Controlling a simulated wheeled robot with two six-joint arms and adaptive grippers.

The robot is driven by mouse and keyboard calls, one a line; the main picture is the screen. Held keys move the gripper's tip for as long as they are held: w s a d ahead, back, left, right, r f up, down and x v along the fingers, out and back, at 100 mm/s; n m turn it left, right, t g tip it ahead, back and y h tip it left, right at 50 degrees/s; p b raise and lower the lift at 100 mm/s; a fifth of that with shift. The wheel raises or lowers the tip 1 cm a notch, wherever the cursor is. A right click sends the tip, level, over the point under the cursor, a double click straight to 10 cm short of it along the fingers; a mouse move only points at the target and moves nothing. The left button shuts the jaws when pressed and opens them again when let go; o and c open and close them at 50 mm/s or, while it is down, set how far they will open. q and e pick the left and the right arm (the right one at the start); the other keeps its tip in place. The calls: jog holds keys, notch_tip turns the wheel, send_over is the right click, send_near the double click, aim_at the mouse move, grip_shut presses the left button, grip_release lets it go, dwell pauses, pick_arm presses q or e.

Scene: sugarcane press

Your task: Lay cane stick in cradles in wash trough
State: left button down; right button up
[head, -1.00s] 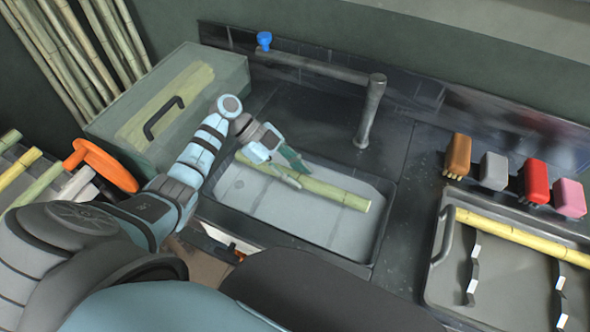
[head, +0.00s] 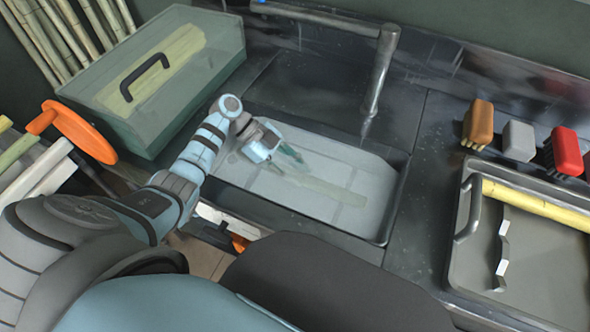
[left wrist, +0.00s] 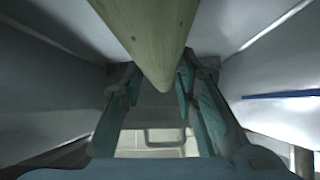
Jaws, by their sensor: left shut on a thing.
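The wash trough (head: 394,200) is a grey sunken basin in the dark counter, holding pale, cloudy water. My left gripper (head: 290,157) reaches down into it and is shut on a green cane stick (head: 338,193). The stick looks faint and lies under the water surface, pointing right and slightly toward me. In the left wrist view the stick (left wrist: 155,35) runs from the top edge to between the fingers (left wrist: 160,100). Cradles in the trough cannot be made out, so I cannot tell whether the stick touches them. My right gripper is out of view.
A faucet (head: 380,75) stands behind the trough. A lidded green box (head: 160,80) is at its left, near an orange handwheel (head: 78,131). At right, a tray (head: 465,270) holds a yellow cane (head: 530,206); several brushes (head: 518,138) stand behind it.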

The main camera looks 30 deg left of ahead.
pick_arm(q)
jog(key=c, duration=0.6)
grip_release()
jog(key=shift+p+v, duration=0.45)
jog(key=shift+v, duration=3.1)
